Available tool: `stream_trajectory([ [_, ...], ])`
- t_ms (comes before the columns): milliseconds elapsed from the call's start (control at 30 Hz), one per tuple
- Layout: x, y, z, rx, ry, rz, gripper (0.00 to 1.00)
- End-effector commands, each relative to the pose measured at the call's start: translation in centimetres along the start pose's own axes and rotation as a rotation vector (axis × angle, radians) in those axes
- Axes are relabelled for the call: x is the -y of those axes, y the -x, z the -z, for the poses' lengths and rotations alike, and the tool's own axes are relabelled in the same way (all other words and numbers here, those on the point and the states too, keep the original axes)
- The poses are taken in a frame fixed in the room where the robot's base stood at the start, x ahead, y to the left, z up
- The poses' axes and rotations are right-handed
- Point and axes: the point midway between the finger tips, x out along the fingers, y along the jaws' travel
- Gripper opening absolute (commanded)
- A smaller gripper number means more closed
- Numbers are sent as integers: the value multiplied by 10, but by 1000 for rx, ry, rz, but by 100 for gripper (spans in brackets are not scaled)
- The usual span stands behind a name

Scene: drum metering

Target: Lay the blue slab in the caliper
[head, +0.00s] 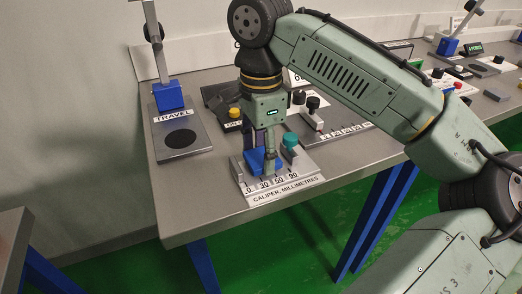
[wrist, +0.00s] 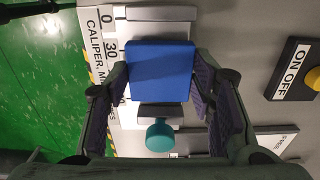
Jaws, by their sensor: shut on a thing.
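The blue slab (head: 255,160) is between the fingers of my gripper (head: 264,158), over the caliper (head: 282,190) near the bench's front edge. In the wrist view the slab (wrist: 160,70) lies flat between the two dark fingertips (wrist: 161,80), which are shut on its sides. One end is by the pale fixed jaw (wrist: 155,28) at the zero end; the other is close to the grey sliding jaw with the teal knob (wrist: 160,137). I cannot tell whether the slab rests on the caliper bed or hangs just above it. My fingers partly hide the scale.
The TRAVEL stand (head: 182,138) with its blue block stands left of the caliper. A panel with a yellow button (head: 234,113) and a black-knobbed device (head: 312,112) are behind it. An ON/OFF box (wrist: 296,70) is at the wrist view's right. Bare bench lies front left.

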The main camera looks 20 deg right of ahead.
Motion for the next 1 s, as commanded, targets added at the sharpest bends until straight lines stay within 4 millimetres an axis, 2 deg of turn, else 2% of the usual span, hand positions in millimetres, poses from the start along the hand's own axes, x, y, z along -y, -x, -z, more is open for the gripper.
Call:
stream_trajectory([
  [400, 0, -9, 0, 1, 1, 2, 21],
  [433, 0, -8, 0, 0, 1, 2, 51],
  [700, 0, -7, 0, 0, 1, 1, 69],
  [1000, 0, -7, 0, 0, 1, 1, 69],
])
